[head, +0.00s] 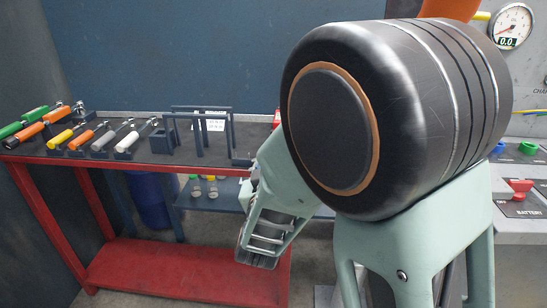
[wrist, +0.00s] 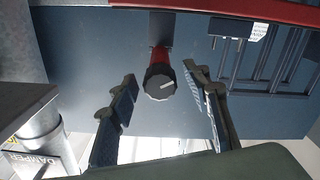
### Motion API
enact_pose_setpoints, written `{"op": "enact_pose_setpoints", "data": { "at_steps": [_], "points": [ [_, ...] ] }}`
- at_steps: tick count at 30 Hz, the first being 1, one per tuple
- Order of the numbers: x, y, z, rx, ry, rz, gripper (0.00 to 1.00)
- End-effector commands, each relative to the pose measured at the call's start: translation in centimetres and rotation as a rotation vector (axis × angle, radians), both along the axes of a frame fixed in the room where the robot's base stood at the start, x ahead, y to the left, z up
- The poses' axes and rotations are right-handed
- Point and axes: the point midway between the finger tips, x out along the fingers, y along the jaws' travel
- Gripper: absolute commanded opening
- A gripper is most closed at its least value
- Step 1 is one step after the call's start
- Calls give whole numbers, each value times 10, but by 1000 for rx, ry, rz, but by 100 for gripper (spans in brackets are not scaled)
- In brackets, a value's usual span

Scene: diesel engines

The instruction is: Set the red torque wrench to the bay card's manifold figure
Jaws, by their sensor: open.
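In the wrist view a red handle with a round black knob (wrist: 160,82), apparently the red torque wrench, stands out from a dark mount. A pale line marks the knob's face. My gripper (wrist: 160,74) is open, with one finger on each side of the knob and visible gaps to both. The wrench's scale cannot be read. In the head view a small red-orange piece (head: 277,119) shows beside my arm; I cannot tell if it is the same wrench. A white card (head: 215,122) on the bench rack shows too; its text is too small to read.
A red-framed bench (head: 180,268) carries several colored-handled tools (head: 70,137) and a dark rack (head: 190,140). A gauge (head: 511,26) and a battery switch panel (head: 518,194) are at the right. A pale cylinder (wrist: 38,132) labeled DAMPER is at the wrist view's lower left.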

Motion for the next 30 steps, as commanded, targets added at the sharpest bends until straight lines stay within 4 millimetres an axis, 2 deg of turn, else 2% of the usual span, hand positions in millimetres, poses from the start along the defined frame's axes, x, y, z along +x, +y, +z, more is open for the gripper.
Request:
{"op": "enact_pose_setpoints", "data": {
  "at_steps": [4, 12, 15, 20, 27, 30],
  "points": [
    [-12, 1, 1, 1, 0, 2, 44],
    [-57, 3, 0, 1, 0, 3, 44],
    [-68, 3, 0, 0, -1, 1, 44],
    [-75, 3, 0, 0, -1, 1, 44],
    [-75, 3, 1, 1, -1, 1, 44],
    [-71, 6, 8, 26, 3, 15, 44]
  ]
}}
